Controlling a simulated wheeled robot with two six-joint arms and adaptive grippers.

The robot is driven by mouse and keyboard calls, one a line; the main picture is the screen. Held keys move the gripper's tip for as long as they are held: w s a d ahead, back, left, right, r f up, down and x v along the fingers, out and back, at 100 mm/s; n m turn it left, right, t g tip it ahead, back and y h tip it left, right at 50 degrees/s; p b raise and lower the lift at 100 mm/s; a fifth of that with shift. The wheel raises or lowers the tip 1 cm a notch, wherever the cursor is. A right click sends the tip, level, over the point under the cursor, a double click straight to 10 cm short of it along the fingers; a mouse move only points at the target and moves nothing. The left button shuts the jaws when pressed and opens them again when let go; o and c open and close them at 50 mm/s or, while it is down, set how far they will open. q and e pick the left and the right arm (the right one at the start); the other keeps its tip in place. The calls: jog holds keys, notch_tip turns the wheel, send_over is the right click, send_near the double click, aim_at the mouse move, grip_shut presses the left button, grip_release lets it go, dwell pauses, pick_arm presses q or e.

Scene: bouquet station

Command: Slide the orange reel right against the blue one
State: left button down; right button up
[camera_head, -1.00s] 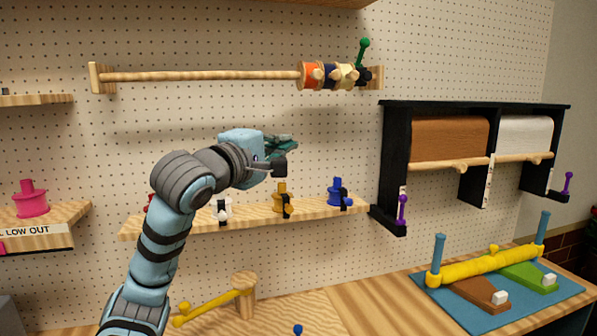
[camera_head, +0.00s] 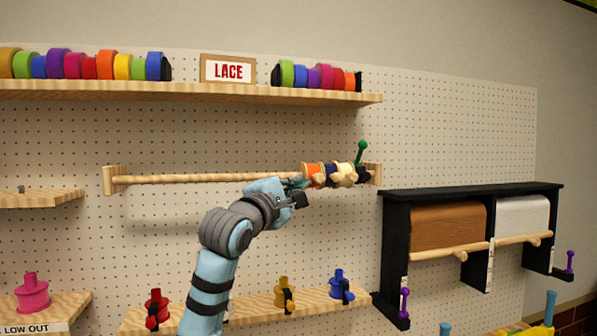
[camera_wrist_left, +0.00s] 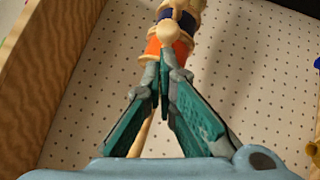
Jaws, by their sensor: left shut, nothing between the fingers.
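The orange reel (camera_head: 312,170) sits on a horizontal wooden rod near its right end. The blue reel (camera_head: 330,169) is just to its right, and I see no clear gap between them. My left gripper (camera_head: 302,186) is shut and empty at the left side of the orange reel, by the rod. In the left wrist view, the shut fingertips (camera_wrist_left: 166,72) are right at the orange reel (camera_wrist_left: 154,46), with the blue reel (camera_wrist_left: 184,20) beyond it. I cannot tell for sure whether the fingers touch the reel. My right gripper is not in view.
The wooden rod (camera_head: 210,179) is bare left of the reels. A cream reel (camera_head: 345,171) and a green-knobbed black stop (camera_head: 361,153) are at its right end. A ribbon shelf (camera_head: 200,91) runs above, a lower shelf (camera_head: 262,304) below. A black paper rack (camera_head: 390,240) stands right.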

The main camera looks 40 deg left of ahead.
pick_arm(q)
jog(key=shift+w+d, duration=0.2)
jog(key=shift+w, duration=0.1)
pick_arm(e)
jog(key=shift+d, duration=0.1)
pick_arm(q)
jog(key=shift+s+a, duration=0.1)
